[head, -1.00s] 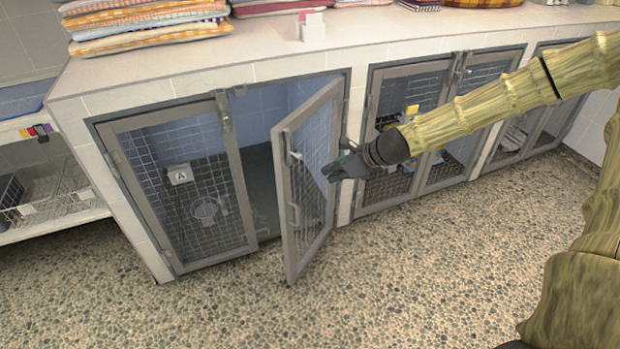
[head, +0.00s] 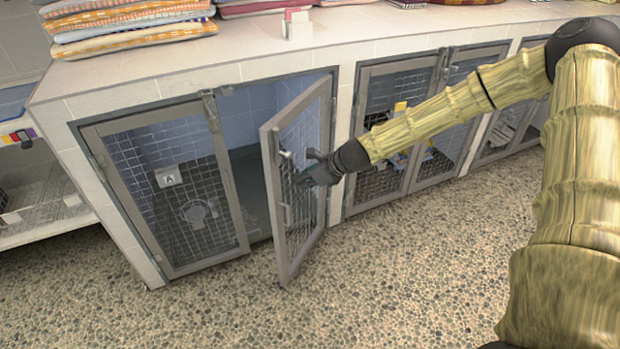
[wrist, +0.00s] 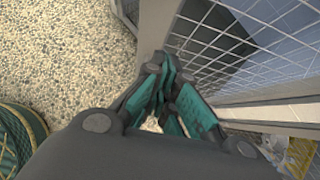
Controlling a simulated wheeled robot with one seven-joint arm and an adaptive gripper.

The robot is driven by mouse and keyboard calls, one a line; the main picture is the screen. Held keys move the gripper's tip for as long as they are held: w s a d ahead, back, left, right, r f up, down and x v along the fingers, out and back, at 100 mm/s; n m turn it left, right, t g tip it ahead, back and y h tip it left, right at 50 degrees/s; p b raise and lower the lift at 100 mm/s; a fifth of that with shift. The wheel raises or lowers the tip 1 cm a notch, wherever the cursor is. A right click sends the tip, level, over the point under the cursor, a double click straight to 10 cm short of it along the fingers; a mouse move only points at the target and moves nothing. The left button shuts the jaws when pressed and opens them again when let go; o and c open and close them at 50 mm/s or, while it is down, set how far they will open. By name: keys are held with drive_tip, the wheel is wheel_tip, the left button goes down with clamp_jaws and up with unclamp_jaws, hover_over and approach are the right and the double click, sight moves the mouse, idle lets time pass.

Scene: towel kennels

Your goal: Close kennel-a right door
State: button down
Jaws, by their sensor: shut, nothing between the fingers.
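The right door (head: 272,190) of kennel-a stands swung out from its opening, a grey frame with wire mesh. The left door (head: 165,190), with the "A" label (head: 168,177) behind its mesh, is closed. My gripper (head: 302,180) is shut and empty, at the outer side of the right door. In the wrist view, the shut fingers (wrist: 165,75) are close to the door's frame and mesh (wrist: 250,45); whether they touch it I cannot tell.
Folded towels (head: 125,25) and a small card holder (head: 297,25) lie on the counter (head: 240,52). Other kennels with closed doors (head: 395,135) stand to the right. A shelf with a wire basket (head: 45,205) is at the left. The pebbled floor (head: 330,285) in front is clear.

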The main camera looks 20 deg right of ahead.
drive_tip(key=shift+w+a+f, duration=0.2)
drive_tip(key=shift+w+a, duration=0.55)
drive_tip(key=shift+w, duration=0.2)
drive_tip(key=shift+w+a+f, duration=0.2)
drive_tip(key=shift+w+a, duration=0.55)
drive_tip(key=shift+w, duration=0.15)
drive_tip(key=shift+a, duration=0.1)
